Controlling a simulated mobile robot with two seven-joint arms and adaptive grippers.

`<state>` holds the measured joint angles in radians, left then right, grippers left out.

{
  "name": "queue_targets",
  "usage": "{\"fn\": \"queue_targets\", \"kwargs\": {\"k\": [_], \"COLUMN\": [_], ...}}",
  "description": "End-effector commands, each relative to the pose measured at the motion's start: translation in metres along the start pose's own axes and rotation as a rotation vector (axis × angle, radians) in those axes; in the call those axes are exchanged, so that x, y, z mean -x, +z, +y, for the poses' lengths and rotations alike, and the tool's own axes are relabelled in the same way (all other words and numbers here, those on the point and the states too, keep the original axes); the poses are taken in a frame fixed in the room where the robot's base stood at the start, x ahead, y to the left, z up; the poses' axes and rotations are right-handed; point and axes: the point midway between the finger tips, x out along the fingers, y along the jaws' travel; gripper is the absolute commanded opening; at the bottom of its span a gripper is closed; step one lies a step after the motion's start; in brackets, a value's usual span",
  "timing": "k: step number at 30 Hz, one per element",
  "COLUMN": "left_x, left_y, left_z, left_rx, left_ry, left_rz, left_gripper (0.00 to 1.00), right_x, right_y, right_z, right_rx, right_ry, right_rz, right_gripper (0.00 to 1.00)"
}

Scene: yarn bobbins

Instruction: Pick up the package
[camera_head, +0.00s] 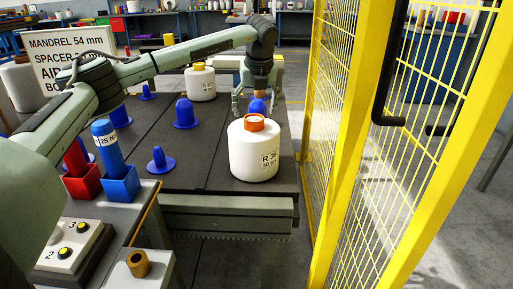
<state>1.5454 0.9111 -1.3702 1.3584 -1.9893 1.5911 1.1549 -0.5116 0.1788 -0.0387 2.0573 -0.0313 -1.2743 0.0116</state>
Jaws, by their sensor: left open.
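A white yarn package (254,158) with an orange core on top and a printed label stands upright near the right front of the dark table. A second white package (201,86) with a yellow core stands farther back, left of my gripper. My left gripper (256,106) points down, fingers spread, just behind the nearer package in the picture. A blue peg (257,106) shows between its fingers; I cannot tell whether they touch it. A brownish piece shows above the peg between the fingers. My right gripper is not in view.
Several blue pegs, such as this one (185,113), stand on the dark table (215,150). A yellow mesh fence (340,120) runs close along the right side. Red and blue holders (122,184) and a button box (75,247) are at front left.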

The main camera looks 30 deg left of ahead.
Motion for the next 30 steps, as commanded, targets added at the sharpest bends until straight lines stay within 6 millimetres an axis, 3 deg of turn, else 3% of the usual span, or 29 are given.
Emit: {"fn": "queue_targets", "kwargs": {"k": [9, 17, 30], "left_x": [-0.042, -0.046, -0.045], "left_y": [0.000, 0.000, 0.000], "left_z": [0.000, 0.000, 0.000], "left_rx": [-0.002, -0.003, -0.003], "left_ry": [-0.001, -0.003, -0.003], "left_rz": [0.002, 0.001, 0.001], "left_gripper": [0.77, 0.77, 0.23], "right_x": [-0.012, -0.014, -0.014], "right_y": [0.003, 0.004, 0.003], "right_z": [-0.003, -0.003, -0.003], "right_rx": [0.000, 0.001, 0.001], "right_ry": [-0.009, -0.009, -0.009], "right_rz": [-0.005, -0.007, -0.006], "right_gripper": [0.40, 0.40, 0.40]}}
